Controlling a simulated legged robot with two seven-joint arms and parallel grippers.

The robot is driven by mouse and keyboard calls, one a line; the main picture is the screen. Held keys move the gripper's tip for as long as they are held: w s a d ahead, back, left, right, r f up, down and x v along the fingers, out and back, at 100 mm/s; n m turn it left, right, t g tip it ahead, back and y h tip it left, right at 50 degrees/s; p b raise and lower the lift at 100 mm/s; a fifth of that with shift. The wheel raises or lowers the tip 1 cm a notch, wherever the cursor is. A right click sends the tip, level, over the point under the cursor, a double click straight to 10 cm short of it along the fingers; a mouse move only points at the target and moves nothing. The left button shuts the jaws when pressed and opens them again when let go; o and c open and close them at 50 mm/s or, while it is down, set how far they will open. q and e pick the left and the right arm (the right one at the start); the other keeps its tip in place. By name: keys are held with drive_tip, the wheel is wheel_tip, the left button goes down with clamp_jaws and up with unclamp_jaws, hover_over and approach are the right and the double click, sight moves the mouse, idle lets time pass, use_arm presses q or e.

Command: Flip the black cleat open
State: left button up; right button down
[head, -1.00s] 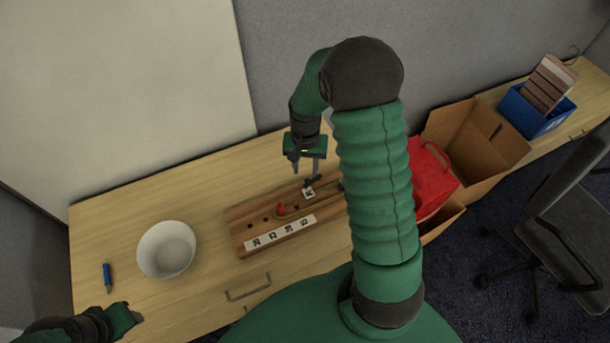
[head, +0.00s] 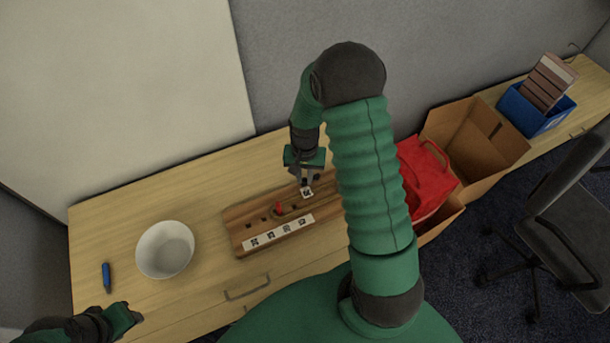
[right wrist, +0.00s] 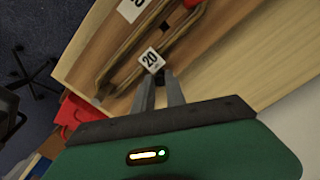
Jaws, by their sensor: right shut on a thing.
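The wooden board (head: 240,223) lies on the table, with a red cleat (head: 278,208), a loop of rope and white number labels. My right gripper (head: 306,182) points down at the board's far right part, beside a small white label (head: 307,193).
A white bowl (head: 165,250) and a blue marker-like object (head: 106,276) are on the table's left. A red bag (head: 425,176), an open cardboard box (head: 480,140) and a blue bin (head: 535,115) are to the right. My right arm covers the board's right end.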

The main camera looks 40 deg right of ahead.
drive_tip(key=shift+w+d+r+m+p, duration=0.15)
drive_tip(key=shift+w+m+p, duration=0.3)
drive_tip(key=shift+m, duration=0.55)
drive_tip(key=shift+w+d+m, duration=0.1)
drive_tip(key=shift+w+m, duration=0.1)
drive_tip(key=shift+m, duration=0.4)
drive_tip(key=c, duration=1.6)
unclamp_jaws()
drive_tip(key=shift+c, duration=0.2)
drive_tip(key=shift+o, duration=1.3)
drive_tip(key=shift+d+f, duration=0.1)
drive_tip(key=shift+f, duration=0.1)
wheel_tip(320, 180, up, 17)
drive_tip(key=shift+f, duration=0.15)
